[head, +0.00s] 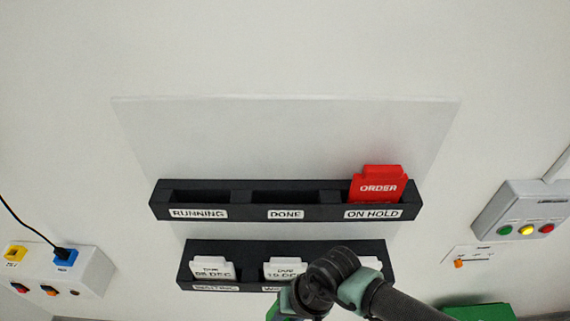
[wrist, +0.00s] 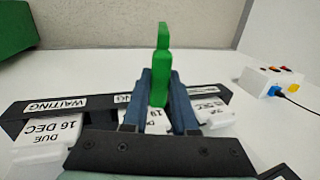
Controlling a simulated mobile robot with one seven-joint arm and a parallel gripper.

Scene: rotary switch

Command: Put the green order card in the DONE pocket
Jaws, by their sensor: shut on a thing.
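The green order card (wrist: 162,62) shows edge-on in the wrist view, upright between the two blue fingers of my gripper (wrist: 160,78), which is shut on it. In the head view my gripper (head: 287,302) is low, in front of the lower rack, with a sliver of green beside it; my arm hides most of it. The DONE pocket (head: 285,197) is the middle one of the upper rack (head: 238,209) and is empty. The card is below and apart from that pocket.
A red order card (head: 376,186) stands in the ON HOLD pocket; the RUNNING pocket (head: 200,197) is empty. The lower rack (head: 250,250) holds white due cards. A button box (head: 525,215) is at right, a socket box (head: 85,270) at left. The wall above is clear.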

